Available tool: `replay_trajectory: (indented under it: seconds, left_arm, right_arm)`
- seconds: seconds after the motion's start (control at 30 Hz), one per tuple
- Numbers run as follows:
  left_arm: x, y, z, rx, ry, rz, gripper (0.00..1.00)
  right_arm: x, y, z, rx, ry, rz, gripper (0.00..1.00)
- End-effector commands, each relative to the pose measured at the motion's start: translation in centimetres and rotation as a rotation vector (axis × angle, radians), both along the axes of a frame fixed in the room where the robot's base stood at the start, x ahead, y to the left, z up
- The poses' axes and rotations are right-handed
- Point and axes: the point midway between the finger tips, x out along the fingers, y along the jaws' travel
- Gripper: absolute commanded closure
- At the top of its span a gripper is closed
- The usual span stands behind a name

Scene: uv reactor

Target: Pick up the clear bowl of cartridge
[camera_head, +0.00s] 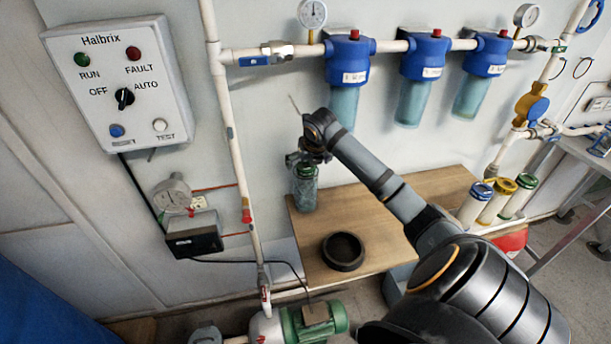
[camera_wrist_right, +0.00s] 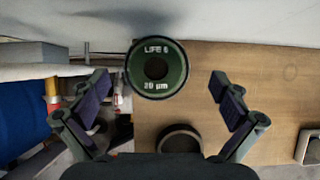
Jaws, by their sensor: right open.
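A greenish, see-through cylinder, seemingly the clear bowl of cartridge (camera_head: 305,190), stands upright near the left back corner of the wooden table (camera_head: 400,200). In the right wrist view a round dark green top (camera_wrist_right: 157,82) with a dark centre reads "LIFE 6" and "20 µm". My right gripper (camera_head: 305,160) is just above the bowl in the head view, hiding part of its upper end. My left gripper is not in view.
A black ring-shaped dish (camera_head: 343,251) sits on the table's front part. Three blue-capped filter housings (camera_head: 425,75) hang from the wall pipe above. A vertical white pipe (camera_head: 238,160) stands left of the table. Three capped cartridges (camera_head: 495,200) are at the right.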

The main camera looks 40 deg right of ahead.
Motion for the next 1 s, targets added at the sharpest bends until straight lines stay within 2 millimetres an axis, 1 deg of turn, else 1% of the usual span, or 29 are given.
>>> replay_trajectory:
  seconds: [0.1,0.17,0.3,0.43,0.53,0.7,1.0]
  left_arm:
    - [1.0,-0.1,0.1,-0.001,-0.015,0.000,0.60]
    - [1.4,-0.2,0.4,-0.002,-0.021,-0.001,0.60]
    - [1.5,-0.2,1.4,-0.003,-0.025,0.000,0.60]
    - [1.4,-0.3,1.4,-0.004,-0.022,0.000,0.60]
    - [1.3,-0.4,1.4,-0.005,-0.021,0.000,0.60]
    - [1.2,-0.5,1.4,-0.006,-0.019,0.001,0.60]
    - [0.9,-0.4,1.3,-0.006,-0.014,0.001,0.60]
  right_arm:
    - [0.1,0.0,-0.2,-0.002,0.000,0.000,0.00]
    - [0.2,0.0,-0.7,0.002,0.001,0.000,0.00]
    - [0.7,0.1,-3.0,0.004,0.003,-0.001,0.00]
    - [1.5,-0.3,-4.7,0.003,0.000,-0.001,0.00]
    - [1.7,-0.5,-5.1,-0.002,0.001,-0.001,0.00]
    - [1.7,-0.5,-5.2,-0.002,0.000,0.000,0.00]
    - [1.7,-0.5,-5.1,-0.002,0.000,0.000,0.41]
